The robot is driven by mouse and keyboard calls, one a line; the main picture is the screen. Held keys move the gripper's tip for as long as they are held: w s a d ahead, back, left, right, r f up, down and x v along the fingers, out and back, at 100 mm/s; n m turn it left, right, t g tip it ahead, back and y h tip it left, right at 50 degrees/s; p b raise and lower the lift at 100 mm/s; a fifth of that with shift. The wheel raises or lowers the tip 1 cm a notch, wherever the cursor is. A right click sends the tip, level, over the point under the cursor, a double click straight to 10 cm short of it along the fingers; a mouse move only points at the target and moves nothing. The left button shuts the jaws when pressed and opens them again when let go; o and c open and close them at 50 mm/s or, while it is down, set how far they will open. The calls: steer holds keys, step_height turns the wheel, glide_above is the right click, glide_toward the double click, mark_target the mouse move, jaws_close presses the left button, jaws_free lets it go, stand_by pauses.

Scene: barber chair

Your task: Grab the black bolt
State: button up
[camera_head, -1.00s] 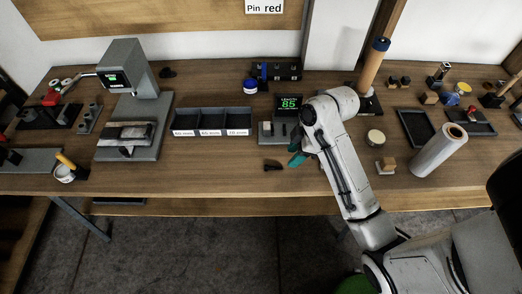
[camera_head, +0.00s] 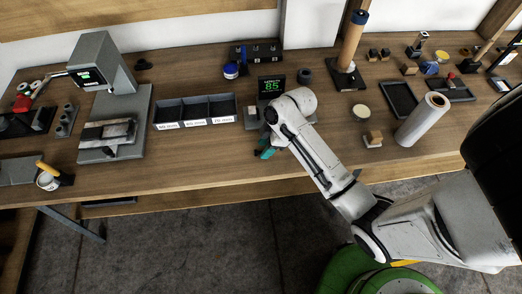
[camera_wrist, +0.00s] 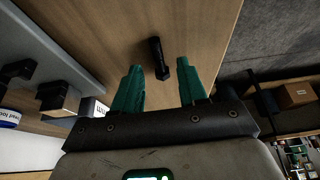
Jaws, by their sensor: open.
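The black bolt (camera_wrist: 157,55) lies on the wooden bench in the wrist view. It sits just ahead of my gripper's fingertips, roughly centred between them, with its near end around the level of the tips. My gripper (camera_wrist: 160,72) has two teal fingers, spread open with nothing between them that I can see held. In the head view my gripper (camera_head: 265,152) is low over the front part of the bench, and I cannot make out the bolt there.
A three-compartment tray (camera_head: 195,111) stands left of my gripper. A display reading 85 (camera_head: 271,87) stands behind it. A small block on a base (camera_head: 373,139) and a white roll (camera_head: 422,119) are to the right. The bench's front edge is close to my gripper.

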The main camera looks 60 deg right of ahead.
steer(key=shift+w+a+f, duration=0.15)
steer(key=shift+w+f, duration=0.05)
steer(key=shift+f, duration=0.4)
steer(key=shift+c, duration=0.4)
jaws_close()
steer(key=shift+r, duration=0.1)
